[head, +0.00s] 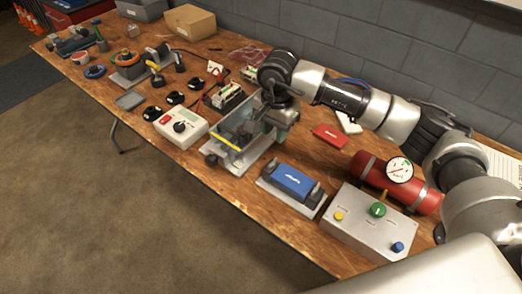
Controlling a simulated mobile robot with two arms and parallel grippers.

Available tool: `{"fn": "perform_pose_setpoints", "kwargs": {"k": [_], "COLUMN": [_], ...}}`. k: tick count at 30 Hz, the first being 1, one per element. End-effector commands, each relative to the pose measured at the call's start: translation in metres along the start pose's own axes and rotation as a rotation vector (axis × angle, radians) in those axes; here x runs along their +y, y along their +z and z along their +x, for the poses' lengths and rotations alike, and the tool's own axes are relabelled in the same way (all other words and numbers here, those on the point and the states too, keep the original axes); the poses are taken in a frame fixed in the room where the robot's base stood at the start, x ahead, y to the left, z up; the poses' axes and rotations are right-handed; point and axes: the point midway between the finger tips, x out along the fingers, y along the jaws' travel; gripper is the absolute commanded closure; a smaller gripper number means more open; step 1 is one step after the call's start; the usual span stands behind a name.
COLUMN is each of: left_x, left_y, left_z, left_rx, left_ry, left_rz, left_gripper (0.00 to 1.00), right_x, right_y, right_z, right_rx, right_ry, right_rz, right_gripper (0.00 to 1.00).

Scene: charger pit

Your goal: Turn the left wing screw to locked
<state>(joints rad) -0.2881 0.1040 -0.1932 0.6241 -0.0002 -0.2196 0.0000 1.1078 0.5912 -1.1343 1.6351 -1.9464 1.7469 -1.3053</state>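A grey-green open box unit (241,162) with a yellow bar (230,139) across it stands mid-table. A small dark knob (211,159) sits at its near left corner. A blue block (291,181) lies on a grey plate to its right, with dark grey upright parts at both ends. I cannot tell which small part is the left wing screw. My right arm comes in from the right, and my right gripper (270,106) points down over the far right part of the box unit. Its fingertips are too small and overlapped to tell their opening. My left gripper is not in view.
A red cylinder with a gauge (399,170) and a grey button box (367,220) stand at the right. A white meter (181,127), black knobs and a cardboard box (190,22) are at the left. A red card (330,135) lies behind. A block wall runs along the back.

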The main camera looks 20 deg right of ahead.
Motion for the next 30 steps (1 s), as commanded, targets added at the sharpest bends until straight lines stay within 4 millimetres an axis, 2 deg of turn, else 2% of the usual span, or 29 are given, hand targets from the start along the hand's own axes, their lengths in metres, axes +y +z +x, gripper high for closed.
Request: {"fn": "perform_pose_setpoints", "kwargs": {"k": [6, 8, 12, 18, 24, 30], "left_x": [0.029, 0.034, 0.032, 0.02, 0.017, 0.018], "left_y": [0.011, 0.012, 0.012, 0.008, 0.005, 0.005], "left_z": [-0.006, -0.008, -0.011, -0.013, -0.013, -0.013], "left_rx": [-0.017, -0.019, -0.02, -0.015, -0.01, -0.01], "left_ry": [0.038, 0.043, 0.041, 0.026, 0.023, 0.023], "left_rz": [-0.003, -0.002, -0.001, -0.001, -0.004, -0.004], "left_gripper": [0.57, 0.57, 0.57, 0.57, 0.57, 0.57], "right_x": [0.001, 0.001, 0.001, 0.0, 0.0, 0.0], "right_y": [0.001, 0.001, 0.001, 0.001, 0.0, 0.0], "right_z": [0.029, 0.041, 0.068, 0.096, 0.106, 0.107], "right_rx": [-0.004, -0.003, -0.004, -0.002, -0.001, 0.0], "right_ry": [0.007, 0.006, 0.005, 0.003, 0.002, 0.001], "right_rz": [-0.005, -0.004, -0.003, -0.002, -0.002, -0.002], "right_gripper": [0.68, 0.68, 0.68, 0.68, 0.68, 0.68]}}
